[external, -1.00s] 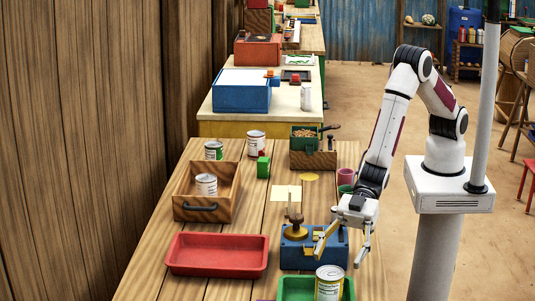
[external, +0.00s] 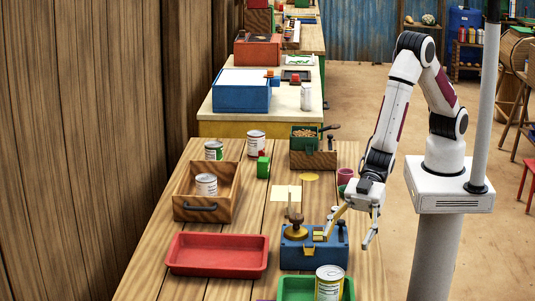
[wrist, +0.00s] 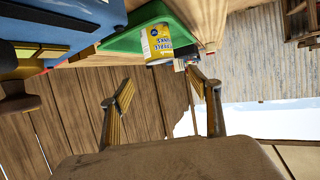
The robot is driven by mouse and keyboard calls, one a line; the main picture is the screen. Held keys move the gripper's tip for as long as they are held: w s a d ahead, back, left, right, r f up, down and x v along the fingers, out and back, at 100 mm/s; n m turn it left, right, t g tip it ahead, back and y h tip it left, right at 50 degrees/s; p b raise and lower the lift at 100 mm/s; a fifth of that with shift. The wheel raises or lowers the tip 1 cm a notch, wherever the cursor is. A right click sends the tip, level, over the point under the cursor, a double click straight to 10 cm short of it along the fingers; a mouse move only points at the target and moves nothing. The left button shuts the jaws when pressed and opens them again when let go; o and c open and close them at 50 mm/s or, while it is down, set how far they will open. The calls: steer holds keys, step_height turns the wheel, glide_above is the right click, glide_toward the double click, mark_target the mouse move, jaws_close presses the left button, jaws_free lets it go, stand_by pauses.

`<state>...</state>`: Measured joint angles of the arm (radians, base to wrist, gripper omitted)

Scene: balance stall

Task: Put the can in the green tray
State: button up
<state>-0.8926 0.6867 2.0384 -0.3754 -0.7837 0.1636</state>
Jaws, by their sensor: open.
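A can with a yellow and white label (external: 329,284) stands upright in the green tray (external: 290,290) at the front edge of the external view. The wrist view also shows this can (wrist: 156,44) in the green tray (wrist: 122,42). My gripper (external: 350,228) is open and empty, above the right side of the table beside the blue box (external: 340,258). In the wrist view my two fingers (wrist: 165,95) are spread apart with nothing between them. The can is beyond the fingertips and apart from them.
A red tray (external: 217,270) lies to the left. A wooden drawer box (external: 225,195) holds one can (external: 206,184). Two more cans (external: 214,150) (external: 256,140) stand behind it. A brass piece with a wooden post (external: 296,231) sits on the blue box.

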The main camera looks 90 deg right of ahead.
stand_by(0.6)
steer(key=w+d+r+m+t+h, duration=0.1)
steer(key=w+d+r+m+h, duration=0.1)
steer(key=w+d+r, duration=0.45)
steer(key=w+d+r+m+t+h, duration=0.1)
steer(key=w+d+r+t+h, duration=0.15)
steer(key=d, duration=0.75)
steer(key=d+r+m+h, duration=0.2)
steer(key=d+r, duration=0.1)
steer(key=d, duration=0.6)
steer(key=d+r+m+h, duration=0.2)
steer(key=d+r, duration=0.1)
steer(key=d, duration=0.6)
steer(key=s+d+r+m+g+h, duration=0.15)
steer(key=s+d, duration=0.25)
steer(key=d, duration=0.4)
steer(key=s+d+r+m+h, duration=0.1)
steer(key=s+d+r+m, duration=0.1)
steer(key=s+d, duration=0.4)
steer(key=s+d+m+g, duration=0.1)
steer(key=s+d, duration=0.3)
steer(key=s, duration=0.3)
steer(key=s+d+f+m+h, duration=0.1)
steer(key=s+d+m, duration=0.1)
steer(key=s+d, duration=0.3)
steer(key=shift+s+d+f+g+h, duration=0.2)
steer(key=shift+s+g+h, duration=0.15)
steer(key=shift+s, duration=0.85)
